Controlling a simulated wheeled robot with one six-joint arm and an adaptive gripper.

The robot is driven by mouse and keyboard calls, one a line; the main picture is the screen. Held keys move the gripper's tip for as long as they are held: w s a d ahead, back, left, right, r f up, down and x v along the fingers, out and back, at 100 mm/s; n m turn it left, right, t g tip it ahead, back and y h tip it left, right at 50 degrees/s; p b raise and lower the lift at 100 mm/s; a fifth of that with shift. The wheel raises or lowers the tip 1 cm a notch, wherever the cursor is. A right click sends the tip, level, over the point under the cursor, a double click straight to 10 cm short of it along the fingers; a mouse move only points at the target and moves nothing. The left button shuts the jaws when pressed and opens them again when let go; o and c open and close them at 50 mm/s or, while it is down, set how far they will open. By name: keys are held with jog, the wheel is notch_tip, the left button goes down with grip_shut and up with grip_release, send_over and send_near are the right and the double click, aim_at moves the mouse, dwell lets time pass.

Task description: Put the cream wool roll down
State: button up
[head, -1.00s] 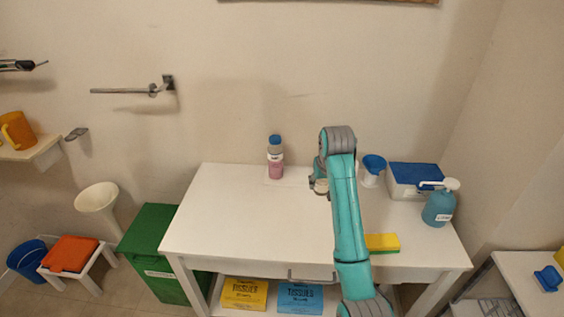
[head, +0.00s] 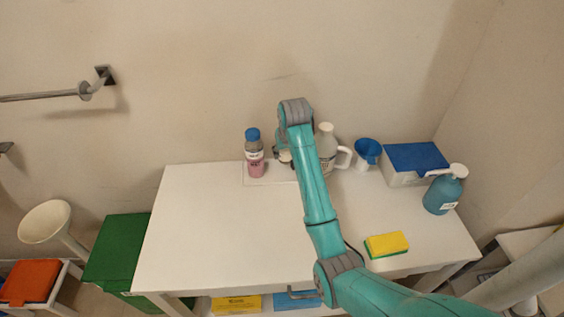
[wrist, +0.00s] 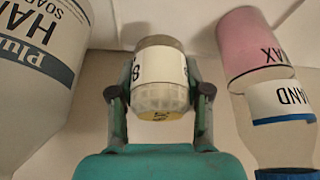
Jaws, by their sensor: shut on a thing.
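My gripper (wrist: 160,100) is shut on a short cream roll (wrist: 160,101) with a white label and a ribbed cream end, which I take for the cream wool roll. In the head view my gripper (head: 284,152) is at the back of the white table (head: 215,235), largely hidden by my arm; a bit of the roll shows below it. The roll is between a pink bottle (head: 255,160) with a blue cap and a white soap jug (head: 327,145). I cannot tell whether it touches the table.
The jug (wrist: 35,80) and the bottle (wrist: 258,50) stand close on either side in the wrist view. A blue cup (head: 367,152), a blue-lidded box (head: 417,165), a teal pump bottle (head: 446,190) and a yellow sponge (head: 386,244) are right. The table's left and front are clear.

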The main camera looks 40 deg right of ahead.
aim_at(285, 169)
jog(key=shift+f, duration=2.35)
jog(key=shift+f, duration=0.15)
jog(key=o, duration=1.1)
jog(key=shift+o, duration=0.2)
jog(key=v, duration=1.2)
